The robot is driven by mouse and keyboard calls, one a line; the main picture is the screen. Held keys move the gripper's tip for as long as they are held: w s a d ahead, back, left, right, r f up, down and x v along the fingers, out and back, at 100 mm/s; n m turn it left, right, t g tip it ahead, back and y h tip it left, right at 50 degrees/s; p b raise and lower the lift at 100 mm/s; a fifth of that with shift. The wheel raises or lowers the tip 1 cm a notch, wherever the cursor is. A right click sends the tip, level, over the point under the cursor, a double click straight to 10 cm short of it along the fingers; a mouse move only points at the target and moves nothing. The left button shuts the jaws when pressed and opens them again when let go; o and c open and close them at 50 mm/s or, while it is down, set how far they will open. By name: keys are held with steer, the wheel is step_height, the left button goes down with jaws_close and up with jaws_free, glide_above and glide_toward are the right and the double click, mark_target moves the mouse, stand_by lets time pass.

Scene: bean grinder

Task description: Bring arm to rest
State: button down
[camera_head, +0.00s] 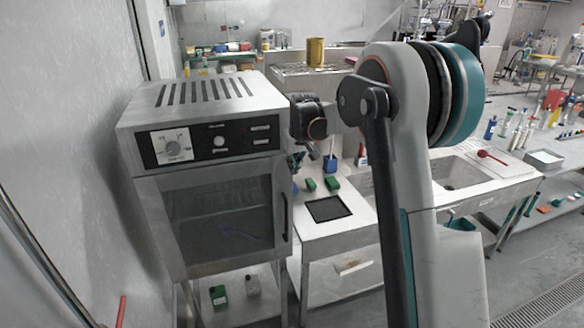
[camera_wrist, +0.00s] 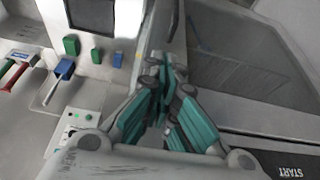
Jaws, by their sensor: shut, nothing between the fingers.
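My gripper (camera_wrist: 166,78) shows large in the wrist view. Its teal-padded fingers come together at the tips, with nothing between them. In the head view my raised arm fills the middle right. Its wrist end reaches left to the front right corner of the steel oven (camera_head: 215,98), near the control panel. The gripper's fingers are mostly hidden or too small to tell there. In the wrist view the oven's dark window (camera_wrist: 240,60) lies to the right of the fingers, close by; I cannot tell whether they touch it.
A white counter (camera_head: 318,238) with a dark square plate (camera_head: 327,209) and small green and blue blocks stands right of the oven. A gold cylinder (camera_head: 316,52) stands on a bench behind. A sink (camera_head: 455,176) and crowded tables lie right. Open floor (camera_head: 515,285) shows at lower right.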

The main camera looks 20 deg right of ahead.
steer(key=s+a+t+b, duration=0.1)
steer(key=s+a+b, duration=0.45)
steer(key=s, duration=0.55)
steer(key=s+a+b, duration=0.4)
steer(key=s+b, duration=0.3)
steer(key=s, duration=0.4)
steer(key=s+a+f+t+b, duration=0.1)
steer(key=s+a+f+b, duration=0.1)
steer(key=s+f+b, duration=0.3)
steer(key=s+a+f+t+b, duration=0.1)
steer(key=s+a+f+b, duration=0.2)
steer(key=s+f, duration=0.8)
steer(key=s+b, duration=0.2)
steer(key=s, duration=0.2)
steer(key=shift+s+f+n+b, duration=0.15)
steer(key=shift+f+n+b, duration=0.15)
steer(key=shift+f, duration=0.05)
